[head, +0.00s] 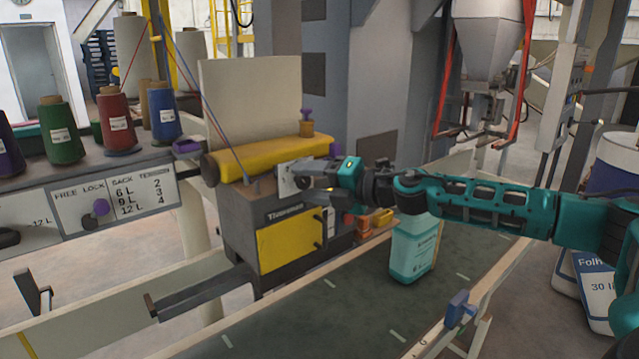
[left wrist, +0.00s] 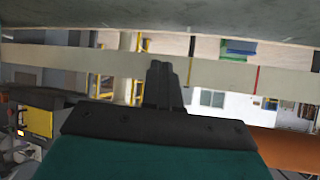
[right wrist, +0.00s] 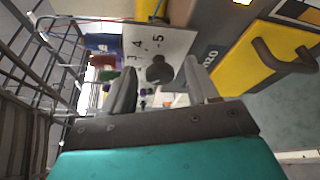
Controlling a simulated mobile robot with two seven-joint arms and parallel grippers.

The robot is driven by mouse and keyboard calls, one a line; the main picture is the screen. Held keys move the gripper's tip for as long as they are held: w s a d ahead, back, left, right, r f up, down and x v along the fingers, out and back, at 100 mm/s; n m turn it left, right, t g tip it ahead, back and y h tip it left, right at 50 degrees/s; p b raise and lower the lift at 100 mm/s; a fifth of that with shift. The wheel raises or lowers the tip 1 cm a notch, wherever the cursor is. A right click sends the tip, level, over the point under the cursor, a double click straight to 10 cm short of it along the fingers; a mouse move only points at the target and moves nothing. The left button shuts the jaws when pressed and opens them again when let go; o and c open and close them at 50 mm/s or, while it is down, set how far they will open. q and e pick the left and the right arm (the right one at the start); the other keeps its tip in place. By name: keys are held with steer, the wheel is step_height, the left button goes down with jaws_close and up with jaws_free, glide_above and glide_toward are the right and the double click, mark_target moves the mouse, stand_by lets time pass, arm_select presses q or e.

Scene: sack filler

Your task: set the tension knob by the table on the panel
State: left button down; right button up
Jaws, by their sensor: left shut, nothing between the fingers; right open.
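The tension knob (right wrist: 159,70) is a dark round knob on a white dial plate (right wrist: 160,38) with the numbers 3, 4 and 5 visible in the right wrist view. Its pointer setting is not clear. My right gripper (head: 308,180) is open at the plate (head: 286,182), its fingers apart on either side of the knob in the right wrist view; contact cannot be told. The table (head: 142,192) on the grey panel reads 6 L 2, 9 L 3, 12 L 4. My left gripper (left wrist: 163,80) is shut and empty, away from the machine.
Thread spools (head: 115,122) stand above. A yellow door (head: 290,242) is below the dial.

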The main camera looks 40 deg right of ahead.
steer(key=shift+s+d+f+b, duration=0.15)
steer(key=shift+s+d+b, duration=0.15)
steer(key=shift+s+b, duration=0.25)
arm_select(q)
step_height(320, 180, down, 8)
steer(key=w+d+h+b, duration=0.1)
steer(key=d+b, duration=0.1)
steer(key=b, duration=0.9)
steer(key=shift+w+d, duration=0.4)
arm_select(e)
steer(key=v, duration=1.1)
steer(key=shift+s+r, duration=0.3)
arm_select(q)
steer(key=shift+f, duration=0.1)
steer(key=shift+f, duration=0.1)
